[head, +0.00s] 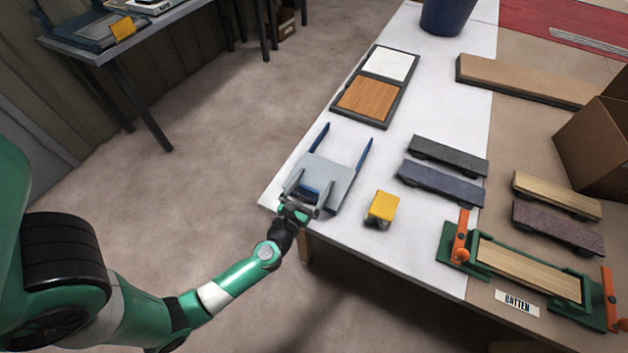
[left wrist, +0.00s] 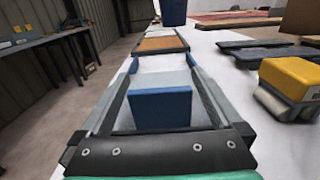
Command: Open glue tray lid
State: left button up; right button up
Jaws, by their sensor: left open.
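The glue tray shows as a light grey flat lid (head: 337,176) near the table's left edge, with blue rails (head: 363,154) sticking out beyond its far side. In the left wrist view the grey lid (left wrist: 165,78) lies ahead, with an upright blue block (left wrist: 160,108) at its near side. My left gripper (head: 299,190) is over the tray's near left part, fingers pointing across it. In the left wrist view its fingers (left wrist: 158,98) are wide apart, with the blue block between them; I cannot tell whether they touch it. The tray's inside is hidden. My right gripper is not in view.
A yellow-topped block (head: 383,206) stands right of the tray. A two-panel board (head: 376,91) lies beyond it. Dark sanding-block-like pieces (head: 441,183), a green clamping jig (head: 510,268) and a cardboard box (head: 598,140) are to the right. A blue bucket (head: 447,16) stands far back.

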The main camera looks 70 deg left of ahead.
pick_arm(q)
jog(key=shift+w+a, duration=0.2)
jog(key=shift+w, duration=0.05)
jog(key=shift+c, duration=0.2)
grip_shut()
